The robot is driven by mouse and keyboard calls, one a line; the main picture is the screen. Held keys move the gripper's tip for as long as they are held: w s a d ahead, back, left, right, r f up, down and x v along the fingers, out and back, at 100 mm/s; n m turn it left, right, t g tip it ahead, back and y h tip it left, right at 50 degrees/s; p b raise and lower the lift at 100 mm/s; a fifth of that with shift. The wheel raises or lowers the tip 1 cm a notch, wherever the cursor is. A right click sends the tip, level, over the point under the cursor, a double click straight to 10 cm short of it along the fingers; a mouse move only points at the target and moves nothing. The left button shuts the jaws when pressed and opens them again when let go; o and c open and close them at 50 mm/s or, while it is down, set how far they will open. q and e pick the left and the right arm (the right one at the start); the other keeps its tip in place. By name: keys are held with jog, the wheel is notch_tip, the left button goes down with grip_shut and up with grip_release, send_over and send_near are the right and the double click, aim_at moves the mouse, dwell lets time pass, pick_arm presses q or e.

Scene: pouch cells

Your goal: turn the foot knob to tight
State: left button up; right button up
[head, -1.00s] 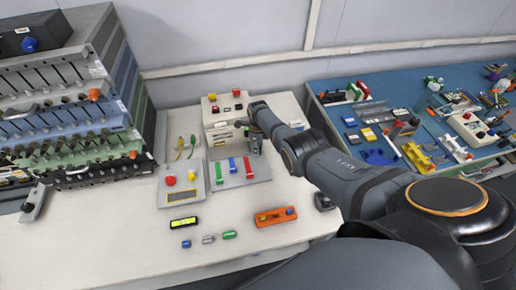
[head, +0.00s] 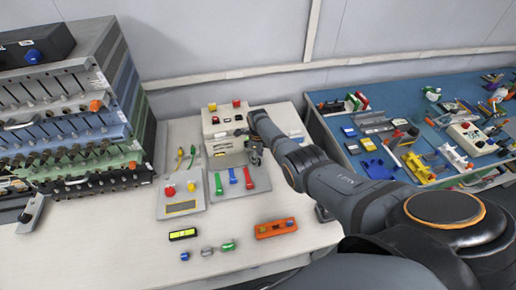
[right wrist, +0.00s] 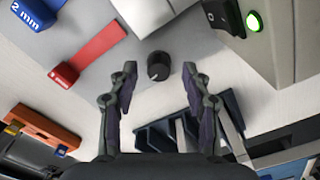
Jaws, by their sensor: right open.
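A small round black knob with a pale pointer line (right wrist: 158,66) stands at the edge of a light grey plate (right wrist: 135,22) in the right wrist view. I cannot tell for sure that it is the foot knob, nor read any tight mark. My right gripper (right wrist: 160,92) is open and empty, with one finger on each side below the knob in the picture, apart from it. In the head view the right gripper (head: 256,157) hangs over the right part of the plate with coloured strips and hides the knob. My left gripper is not in view.
Red (head: 248,178), blue and green strips lie on the plate. A beige box with buttons (head: 224,120) stands behind, close to the gripper. An orange block (head: 276,228) lies in front.

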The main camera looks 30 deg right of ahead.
notch_tip(320, 180, up, 11)
dwell(0.3)
jog(key=shift+s+f, duration=0.15)
dwell(0.3)
